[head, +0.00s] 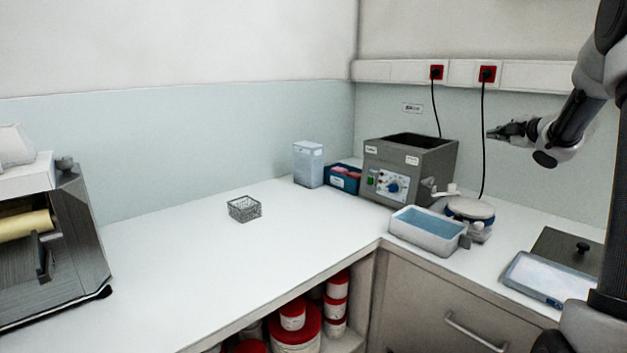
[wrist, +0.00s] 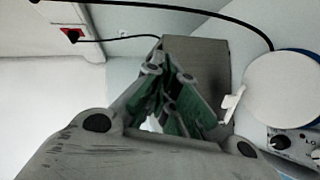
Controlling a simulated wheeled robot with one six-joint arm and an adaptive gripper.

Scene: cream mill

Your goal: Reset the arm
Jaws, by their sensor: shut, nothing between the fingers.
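My gripper (head: 492,133) is held in the air at the right, above the back of the counter and apart from everything below it. It points left in the head view. Its fingers (wrist: 176,78) are closed together with nothing between them in the wrist view. My arm comes in from the right edge of the head view, bent at the elbow.
On the counter (head: 170,255) stand a wire basket (head: 244,209), a grey box with a dial (head: 410,170), a blue-filled tray (head: 428,230) and a round-topped device (head: 469,208). A roller machine (head: 60,235) is at left. A black cable (head: 483,140) hangs near my gripper.

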